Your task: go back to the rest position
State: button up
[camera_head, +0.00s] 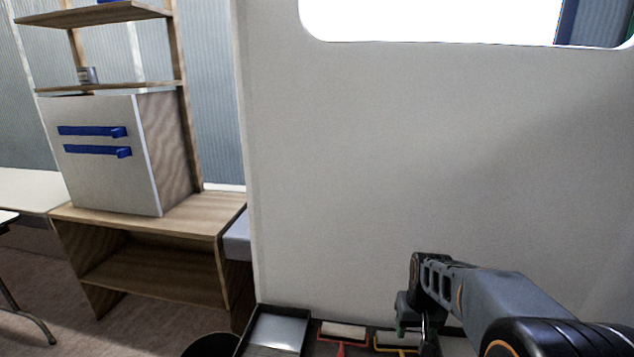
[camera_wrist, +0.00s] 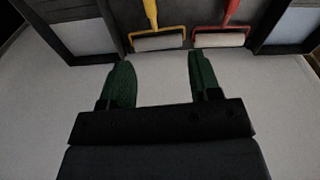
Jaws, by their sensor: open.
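My gripper (camera_head: 418,322) hangs at the lower right of the head view, in front of the pale wall panel. In the wrist view my gripper (camera_wrist: 160,82) shows two green fingers spread apart with nothing between them. Beyond the fingertips lie a roller with a yellow frame (camera_wrist: 159,40) and a roller with a red frame (camera_wrist: 219,38). In the head view the red roller (camera_head: 342,332) and the yellow roller (camera_head: 397,342) show at the bottom edge, partly cut off. My gripper looks apart from both rollers.
A dark tray with a shiny inside (camera_head: 277,330) stands left of the rollers. A pale wall panel (camera_head: 420,150) with a window opening fills the right. A wooden bench (camera_head: 150,225) carries a white cabinet (camera_head: 110,175) with blue handles. A dark round bin (camera_head: 210,346) shows at the bottom.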

jog(key=s+a+r+t+p, duration=0.1)
jog(key=s+r+p, duration=0.3)
jog(key=r, duration=0.4)
jog(key=s+a+r+p, duration=0.4)
jog(key=r+p, duration=0.3)
jog(key=r, duration=0.2)
jog(key=s+a+r+n+t+p, duration=0.1)
jog(key=s+a+r+p, duration=0.1)
jog(key=s+r+p, duration=0.2)
notch_tip(320, 180, up, 4)
jog(key=shift+a+r+t+p, duration=0.15)
jog(key=shift+t+p, duration=0.15)
jog(key=shift+p, duration=0.9)
